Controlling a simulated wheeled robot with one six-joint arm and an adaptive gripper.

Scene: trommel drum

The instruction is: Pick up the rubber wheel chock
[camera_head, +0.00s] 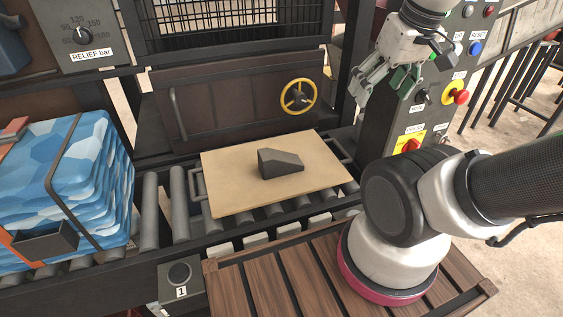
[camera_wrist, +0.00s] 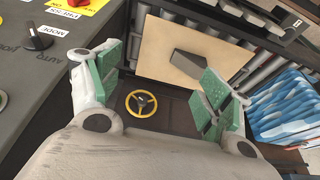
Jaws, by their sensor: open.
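The rubber wheel chock (camera_head: 280,164) is a dark grey wedge lying on a tan board (camera_head: 228,192) with metal side handles. The board rests on a roller conveyor. My gripper (camera_head: 381,88) is open and empty, raised above and to the right of the board, near the control panel. In the wrist view the chock (camera_wrist: 190,65) lies on the board (camera_wrist: 160,40), beyond the green-padded fingers of my gripper (camera_wrist: 160,85). The right finger is close to the chock in the picture, but the gripper is well apart from it.
A control panel (camera_head: 400,125) with buttons and a red emergency knob stands at the right. A dark hatch with a yellow handwheel (camera_head: 298,97) is behind the board. Strapped blue sacks (camera_head: 75,185) sit on the rollers at the left. A slatted wooden platform (camera_head: 265,285) is in front.

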